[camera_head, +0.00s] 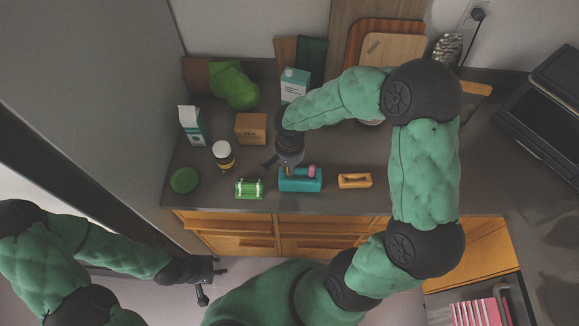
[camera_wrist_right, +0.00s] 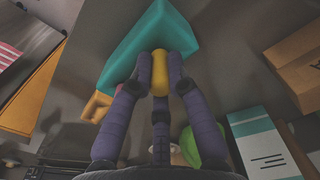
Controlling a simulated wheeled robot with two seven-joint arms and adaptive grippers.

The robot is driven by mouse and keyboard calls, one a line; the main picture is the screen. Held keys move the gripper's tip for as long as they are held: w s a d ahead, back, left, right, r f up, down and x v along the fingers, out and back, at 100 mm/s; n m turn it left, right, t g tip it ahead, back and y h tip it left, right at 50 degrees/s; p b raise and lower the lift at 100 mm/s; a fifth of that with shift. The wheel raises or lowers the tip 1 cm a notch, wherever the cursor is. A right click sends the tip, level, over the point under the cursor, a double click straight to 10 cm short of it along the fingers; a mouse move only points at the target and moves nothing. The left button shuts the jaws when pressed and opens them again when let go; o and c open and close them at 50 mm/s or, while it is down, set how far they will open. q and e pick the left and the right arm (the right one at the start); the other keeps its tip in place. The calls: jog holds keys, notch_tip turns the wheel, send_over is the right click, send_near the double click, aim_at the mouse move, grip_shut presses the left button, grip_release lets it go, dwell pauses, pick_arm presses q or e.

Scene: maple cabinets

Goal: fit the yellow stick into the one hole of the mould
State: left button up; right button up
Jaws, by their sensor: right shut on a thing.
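The teal block (camera_head: 300,184), which looks like the mould, lies near the counter's front edge; its hole is not visible to me. It also shows in the right wrist view (camera_wrist_right: 145,38). My right gripper (camera_head: 288,165) points down just behind and above the block. In the right wrist view its dark fingers (camera_wrist_right: 160,78) are shut on the yellow stick (camera_wrist_right: 160,66), whose end shows between the fingertips, close to the teal block. I cannot tell whether they touch. The stick is hidden in the head view. My left gripper (camera_head: 212,286) is empty and open, in front of the cabinets.
A pink piece (camera_head: 312,171) shows at the teal block. A green piece (camera_head: 249,188) is left of it, a wooden piece with an opening (camera_head: 355,181) right. A jar (camera_head: 223,156), tea box (camera_head: 251,128) and cartons (camera_head: 192,125) stand behind left. The right counter front is clear.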

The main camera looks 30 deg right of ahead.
jog(key=shift+f, duration=0.15)
jog(key=o, duration=0.8)
jog(key=shift+r, duration=0.45)
notch_tip(320, 180, up, 12)
jog(key=shift+s+f+p, duration=0.1)
jog(key=shift+f+p, duration=0.1)
jog(key=shift+p, duration=0.5)
